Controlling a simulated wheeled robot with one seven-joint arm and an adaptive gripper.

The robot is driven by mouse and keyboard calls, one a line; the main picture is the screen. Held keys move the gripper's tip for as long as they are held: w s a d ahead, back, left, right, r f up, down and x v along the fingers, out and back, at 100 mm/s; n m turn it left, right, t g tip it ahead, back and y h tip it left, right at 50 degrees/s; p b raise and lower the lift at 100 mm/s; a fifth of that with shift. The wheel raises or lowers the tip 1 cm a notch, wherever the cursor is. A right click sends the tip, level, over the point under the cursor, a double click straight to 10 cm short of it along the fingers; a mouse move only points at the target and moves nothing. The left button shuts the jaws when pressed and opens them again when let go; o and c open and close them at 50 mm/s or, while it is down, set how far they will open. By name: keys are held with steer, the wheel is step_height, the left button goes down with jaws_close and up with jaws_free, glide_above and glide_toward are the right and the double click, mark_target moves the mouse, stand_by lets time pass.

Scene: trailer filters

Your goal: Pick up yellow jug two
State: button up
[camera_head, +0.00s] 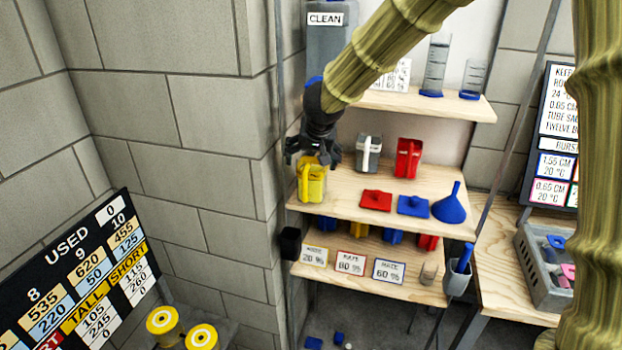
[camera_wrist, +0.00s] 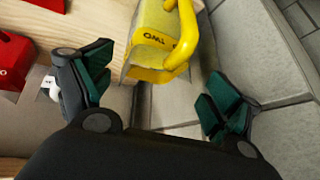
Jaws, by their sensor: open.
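The yellow jug (camera_head: 312,182) stands at the left end of the middle wooden shelf. In the wrist view the yellow jug (camera_wrist: 158,45) shows its handle and a label reading "TWO". My gripper (camera_head: 314,152) is directly above the jug in the head view and hides part of its top. In the wrist view my gripper (camera_wrist: 155,95) is open, with green-padded fingers spread wide on either side of the jug's near end. No finger visibly touches the jug.
A grey jug (camera_head: 368,152) and a red jug (camera_head: 408,158) stand to the right on the same shelf. A red lid (camera_head: 376,201), a blue lid (camera_head: 413,206) and a blue funnel (camera_head: 450,204) lie in front. A block wall (camera_wrist: 275,50) is close beside the yellow jug.

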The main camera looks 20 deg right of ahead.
steer(key=shift+x, duration=0.75)
steer(key=c, duration=1.9)
steer(key=shift+o, duration=0.2)
steer(key=shift+r, duration=0.25)
